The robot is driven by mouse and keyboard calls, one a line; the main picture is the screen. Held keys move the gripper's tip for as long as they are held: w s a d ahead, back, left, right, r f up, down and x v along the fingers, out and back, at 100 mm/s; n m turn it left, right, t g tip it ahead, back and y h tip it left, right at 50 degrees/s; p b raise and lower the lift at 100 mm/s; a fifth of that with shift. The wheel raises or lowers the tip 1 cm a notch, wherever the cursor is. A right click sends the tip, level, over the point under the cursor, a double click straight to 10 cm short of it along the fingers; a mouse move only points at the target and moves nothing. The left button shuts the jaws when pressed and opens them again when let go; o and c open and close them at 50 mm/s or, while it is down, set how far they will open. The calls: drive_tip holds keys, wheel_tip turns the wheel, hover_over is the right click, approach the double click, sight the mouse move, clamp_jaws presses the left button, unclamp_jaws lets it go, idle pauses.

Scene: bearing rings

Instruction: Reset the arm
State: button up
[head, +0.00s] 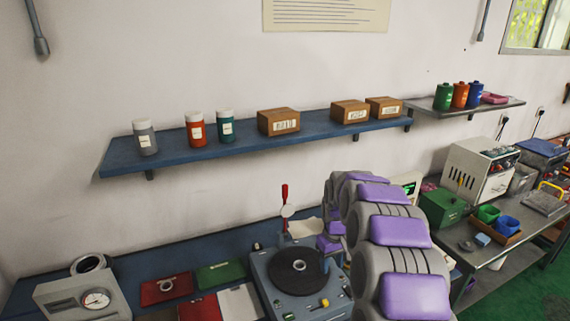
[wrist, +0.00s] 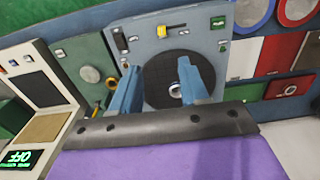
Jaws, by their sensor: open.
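My arm, grey with purple pads, reaches from the lower right of the head view toward the blue bench. In the wrist view my gripper (wrist: 158,67) shows two blue fingers spread apart with nothing held between them. Beyond the fingers is a grey-blue machine with a black round disc (wrist: 155,72), and a small metal ring (wrist: 175,91) sits at the disc's middle. The head view also shows this disc (head: 282,279) and ring (head: 298,266). My fingertips are hidden behind the arm in the head view.
A ring lies on a red tray (head: 180,289), beside a green tray (head: 220,274). A gauge box (head: 70,304) with a ring on top stands left. A blue wall shelf (head: 180,158) holds bottles and cartons. Right, a side table holds a green box (head: 444,207) and small bins.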

drive_tip(key=s+a+r, duration=0.3)
drive_tip(key=s+r, duration=0.4)
drive_tip(key=s, duration=0.4)
drive_tip(key=s+a+m+g+b, duration=0.1)
drive_tip(key=s+a+m+b, duration=0.1)
drive_tip(key=s, duration=3)
drive_tip(key=shift+s+a+r+m+g+b, duration=0.15)
drive_tip(key=shift+s+r+m+g+b, duration=0.3)
drive_tip(key=shift+m, duration=0.35)
drive_tip(key=shift+w+f, duration=0.1)
drive_tip(key=shift+w, duration=0.15)
